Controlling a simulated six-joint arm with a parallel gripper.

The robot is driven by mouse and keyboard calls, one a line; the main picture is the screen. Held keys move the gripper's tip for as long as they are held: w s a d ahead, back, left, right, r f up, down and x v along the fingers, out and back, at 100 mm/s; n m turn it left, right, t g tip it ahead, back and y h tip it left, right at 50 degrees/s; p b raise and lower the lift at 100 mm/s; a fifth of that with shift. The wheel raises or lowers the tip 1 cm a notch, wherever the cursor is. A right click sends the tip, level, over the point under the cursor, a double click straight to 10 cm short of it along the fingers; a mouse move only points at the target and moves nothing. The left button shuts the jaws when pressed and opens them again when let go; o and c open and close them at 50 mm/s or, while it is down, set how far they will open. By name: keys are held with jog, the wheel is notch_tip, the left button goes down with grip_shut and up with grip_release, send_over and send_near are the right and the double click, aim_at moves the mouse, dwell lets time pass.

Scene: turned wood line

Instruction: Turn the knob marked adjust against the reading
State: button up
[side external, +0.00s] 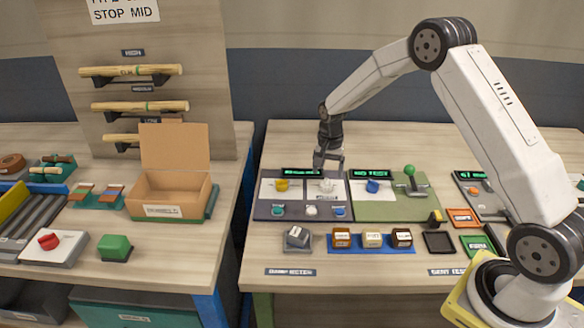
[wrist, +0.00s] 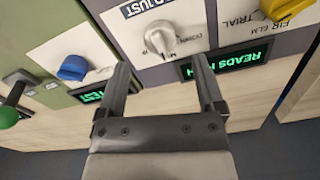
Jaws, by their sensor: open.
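The adjust knob is white and round with a pointer ridge (wrist: 160,38). It sits on a white plate marked ADJUST in the wrist view, and shows in the side view (side external: 327,186) under my gripper. A dark display with green letters beginning READS (wrist: 228,62) is beside its plate; the rest of its text is hidden behind a finger. My gripper (wrist: 160,62) is open and empty, its fingertips to either side of the knob's line. In the side view my gripper (side external: 328,160) is just above and behind the knob; contact cannot be told.
A yellow knob (side external: 281,185) is left of the adjust knob and a blue knob (side external: 373,186) right. A green-balled lever (side external: 410,172) stands farther right. Three coloured buttons, including a white one (side external: 311,210), line the panel's front. An open cardboard box (side external: 170,195) is on the left bench.

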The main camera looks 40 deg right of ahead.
aim_at(327, 181)
jog(key=shift+f, duration=2.4)
grip_shut()
